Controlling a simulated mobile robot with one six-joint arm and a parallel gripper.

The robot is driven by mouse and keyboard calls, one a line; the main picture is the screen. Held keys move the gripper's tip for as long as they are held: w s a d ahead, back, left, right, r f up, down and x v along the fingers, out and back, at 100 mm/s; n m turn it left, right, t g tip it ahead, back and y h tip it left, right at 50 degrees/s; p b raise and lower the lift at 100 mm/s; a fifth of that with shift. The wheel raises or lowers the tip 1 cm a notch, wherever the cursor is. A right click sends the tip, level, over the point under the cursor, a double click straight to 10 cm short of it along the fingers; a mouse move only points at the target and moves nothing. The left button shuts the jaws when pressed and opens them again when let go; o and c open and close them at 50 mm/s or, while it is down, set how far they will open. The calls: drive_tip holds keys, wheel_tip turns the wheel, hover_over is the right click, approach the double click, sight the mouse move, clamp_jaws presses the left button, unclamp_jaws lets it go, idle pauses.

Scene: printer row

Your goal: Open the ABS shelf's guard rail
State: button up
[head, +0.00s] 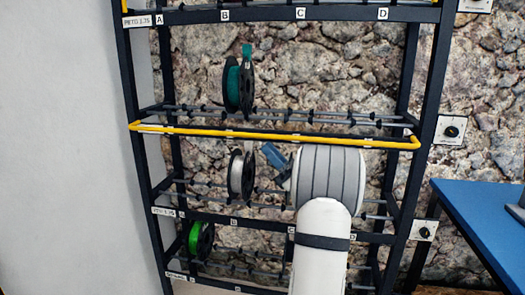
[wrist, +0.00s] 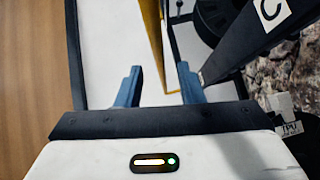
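A yellow guard rail (head: 280,137) runs across the front of the middle shelf of the dark rack, with its ends bent back toward the posts. I cannot read an ABS label on it. My gripper (head: 275,160) is just below this rail, right of the white spool, with its blue fingers partly hidden by my arm. In the wrist view my gripper (wrist: 159,67) is open and empty. A yellow rail (wrist: 153,30) shows beyond the gap between the fingers, and I see no contact with it.
A teal spool (head: 232,84) stands above the rail, a white spool (head: 241,174) beside my gripper, and a green spool (head: 201,240) lower left. Knob boxes (head: 451,131) line the right post. A blue table (head: 480,215) stands at right.

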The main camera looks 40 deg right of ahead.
drive_tip(key=shift+b+v, duration=0.65)
drive_tip(key=shift+v, duration=0.15)
drive_tip(key=w+a+r+n+g+y+p, duration=0.1)
drive_tip(key=a+r+n+g+p, duration=0.2)
drive_tip(key=a, duration=0.5)
drive_tip(key=a+r+n+g+y+p, duration=0.1)
drive_tip(key=a+n+g+p, duration=0.3)
drive_tip(key=a, duration=0.4)
drive_tip(key=w+a+r+n+g+p, duration=0.1)
drive_tip(key=a+r+n+g+p, duration=0.15)
drive_tip(key=a+g, duration=0.45)
drive_tip(key=s+a+f+n+g+h+p, duration=0.15)
drive_tip(key=s+a+n+g+p, duration=0.35)
drive_tip(key=a, duration=0.6)
drive_tip(key=s+a+n+g+h+p, duration=0.35)
drive_tip(key=s+n+h+p, duration=0.4)
drive_tip(key=s, duration=0.35)
drive_tip(key=s+d+r+n+t+h+p, duration=0.2)
drive_tip(key=s+d+r+n+h+p, duration=0.1)
drive_tip(key=n, duration=0.7)
drive_tip(key=s+d+h+p, duration=0.1)
drive_tip(key=s+h+p, duration=0.1)
drive_tip(key=h+p, duration=0.1)
drive_tip(key=shift+d+r+h+p, duration=0.15)
drive_tip(key=shift+r+h+p, duration=0.25)
drive_tip(key=shift+p, duration=0.5)
